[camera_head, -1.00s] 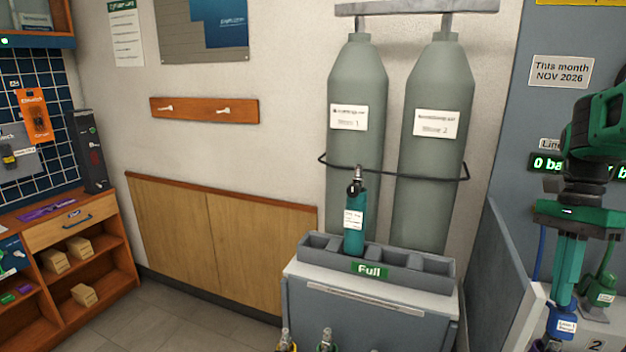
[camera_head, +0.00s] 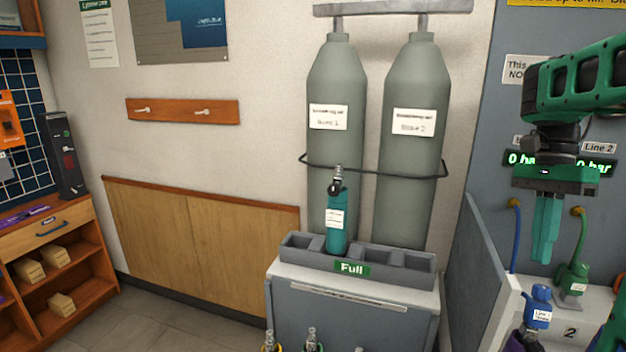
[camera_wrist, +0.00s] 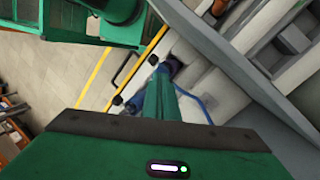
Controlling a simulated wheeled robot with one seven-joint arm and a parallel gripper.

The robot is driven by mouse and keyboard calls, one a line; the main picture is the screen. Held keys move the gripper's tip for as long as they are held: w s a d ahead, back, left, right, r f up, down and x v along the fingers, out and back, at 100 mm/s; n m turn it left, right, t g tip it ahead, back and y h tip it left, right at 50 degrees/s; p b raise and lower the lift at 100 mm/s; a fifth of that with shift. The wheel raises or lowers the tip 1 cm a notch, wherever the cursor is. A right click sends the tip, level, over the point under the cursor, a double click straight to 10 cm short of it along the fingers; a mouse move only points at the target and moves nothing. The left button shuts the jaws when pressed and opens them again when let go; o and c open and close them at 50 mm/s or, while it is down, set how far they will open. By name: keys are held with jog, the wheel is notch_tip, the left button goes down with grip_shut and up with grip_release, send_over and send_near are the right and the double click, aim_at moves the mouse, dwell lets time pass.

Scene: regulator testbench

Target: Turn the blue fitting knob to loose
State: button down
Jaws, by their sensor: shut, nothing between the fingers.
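The blue fitting (camera_head: 540,308) with a white line label stands on the bench at the lower right of the head view, with a blue hose rising behind it. In the wrist view a blue part (camera_wrist: 153,75) shows just past the fingertips, partly hidden by them. My gripper (camera_head: 545,258) points down, above and slightly right of the blue fitting in the head view. Its green fingers are together, with nothing between them, and appear apart from the fitting. Which way the knob is turned cannot be read.
A green fitting (camera_head: 573,278) with a green hose stands right of the blue one. A grey partition (camera_head: 475,270) rises to the left. Left of it, a cart (camera_head: 350,310) has a tray marked Full holding a teal cylinder (camera_head: 336,220). Two large grey cylinders stand behind.

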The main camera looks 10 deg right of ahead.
aim_at(529, 300)
jog(key=w+m, duration=0.1)
jog(key=m, duration=0.1)
jog(key=w+m, duration=0.1)
jog(key=m, duration=0.3)
jog(key=shift+w+d, duration=0.15)
jog(key=shift+w, duration=0.25)
jog(key=shift+s+f, duration=0.1)
jog(key=shift+f, duration=0.15)
jog(key=x, duration=0.6)
jog(key=shift+s, duration=0.1)
jog(key=shift+s+d, duration=0.3)
jog(key=shift+d, duration=0.15)
dwell(1.5)
jog(key=shift+s+a, duration=0.1)
jog(key=shift+s, duration=0.05)
dwell(0.5)
